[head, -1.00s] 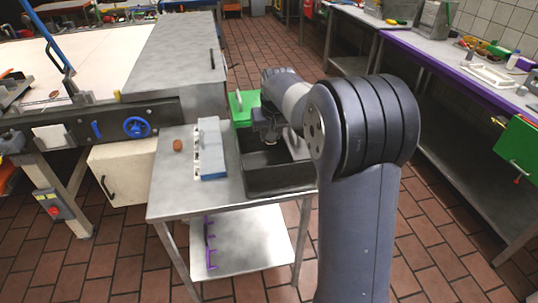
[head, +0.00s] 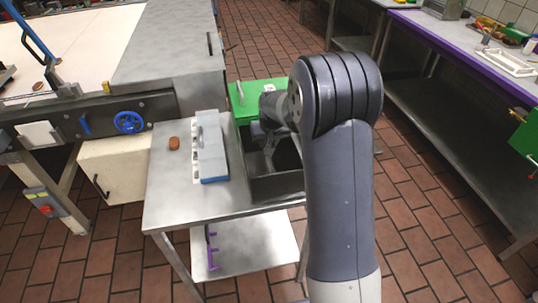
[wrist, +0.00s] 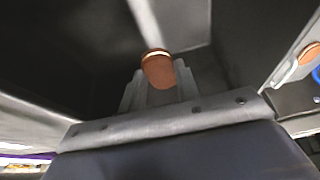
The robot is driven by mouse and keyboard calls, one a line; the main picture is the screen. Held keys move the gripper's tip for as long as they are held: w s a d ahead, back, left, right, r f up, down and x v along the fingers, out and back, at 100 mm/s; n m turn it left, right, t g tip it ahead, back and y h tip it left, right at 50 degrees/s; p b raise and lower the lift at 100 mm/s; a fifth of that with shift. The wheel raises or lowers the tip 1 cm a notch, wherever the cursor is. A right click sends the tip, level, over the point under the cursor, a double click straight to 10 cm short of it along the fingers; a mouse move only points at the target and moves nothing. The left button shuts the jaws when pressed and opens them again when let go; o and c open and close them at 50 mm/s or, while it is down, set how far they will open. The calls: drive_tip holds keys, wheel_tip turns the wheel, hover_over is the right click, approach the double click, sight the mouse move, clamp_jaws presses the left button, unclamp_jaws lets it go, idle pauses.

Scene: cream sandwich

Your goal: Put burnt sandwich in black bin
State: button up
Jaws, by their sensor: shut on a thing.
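A brown sandwich (wrist: 158,70) with a pale cream line is held between the fingers of my gripper (wrist: 160,84) in the wrist view. The black bin (head: 276,190) stands on the right part of the metal cart in the head view. Its dark walls (wrist: 60,60) surround the held sandwich in the wrist view. My gripper (head: 262,138) is low over or inside the bin, partly hidden by my arm. Whether the sandwich touches the bin floor cannot be told. The held sandwich is hidden in the head view.
Another brown sandwich (head: 174,143) lies on the cart top (head: 180,195), left of a grey-blue box (head: 211,150). A green tray (head: 250,98) is behind the bin. One more sandwich (head: 38,86) is on the pale conveyor at left. The cart's front left is clear.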

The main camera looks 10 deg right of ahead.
sight(269, 162)
drive_tip(key=shift+f, duration=3.05)
drive_tip(key=shift+f, duration=0.15)
drive_tip(key=o, duration=0.9)
drive_tip(key=shift+s+r, duration=0.15)
drive_tip(key=shift+r, duration=0.5)
drive_tip(key=v, duration=1.1)
drive_tip(key=shift+s, duration=0.1)
drive_tip(key=shift+f, duration=0.15)
